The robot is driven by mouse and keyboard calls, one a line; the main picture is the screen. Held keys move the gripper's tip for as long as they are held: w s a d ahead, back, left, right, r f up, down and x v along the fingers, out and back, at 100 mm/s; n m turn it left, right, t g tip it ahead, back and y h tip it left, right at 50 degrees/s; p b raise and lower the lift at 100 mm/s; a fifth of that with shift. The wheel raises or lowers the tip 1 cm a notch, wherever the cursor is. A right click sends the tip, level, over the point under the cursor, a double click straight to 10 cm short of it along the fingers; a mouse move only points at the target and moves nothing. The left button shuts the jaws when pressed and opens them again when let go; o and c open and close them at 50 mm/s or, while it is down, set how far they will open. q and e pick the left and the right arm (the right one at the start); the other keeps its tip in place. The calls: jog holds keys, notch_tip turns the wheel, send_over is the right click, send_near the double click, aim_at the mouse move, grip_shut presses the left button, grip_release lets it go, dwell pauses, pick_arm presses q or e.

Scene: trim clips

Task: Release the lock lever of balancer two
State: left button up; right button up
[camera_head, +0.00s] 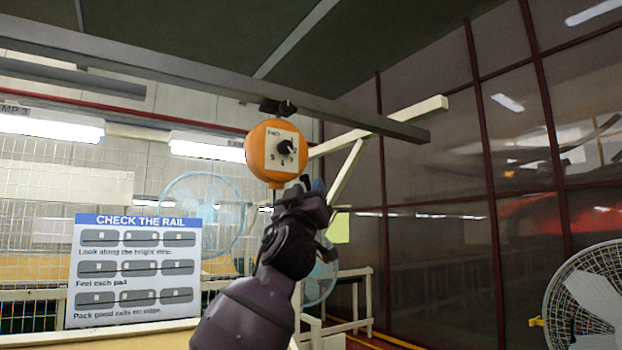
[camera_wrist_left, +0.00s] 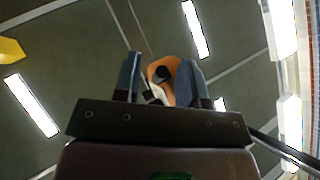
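An orange round balancer (camera_head: 262,135) hangs from the overhead rail (camera_head: 215,80). Its pale face plate (camera_head: 281,160) carries numbers and a black knob (camera_head: 286,147). My left gripper (camera_head: 312,190) is raised just below and right of the balancer, overlapping its lower edge in the head view. In the left wrist view the blue-grey fingers of my left gripper (camera_wrist_left: 159,66) stand apart, with the orange balancer (camera_wrist_left: 168,92) showing between and beyond them. A separate lock lever cannot be made out clearly. My right gripper is out of view.
A white sign reading "CHECK THE RAIL" (camera_head: 134,270) stands at the left. A pale diagonal bracket (camera_head: 375,133) is right of the balancer. A fan (camera_head: 590,300) is at the lower right. Dark glazed panels (camera_head: 440,160) fill the right side.

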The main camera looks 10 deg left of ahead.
pick_arm(q)
jog(key=shift+p+x, duration=0.35)
jog(key=shift+x, duration=0.9)
grip_shut()
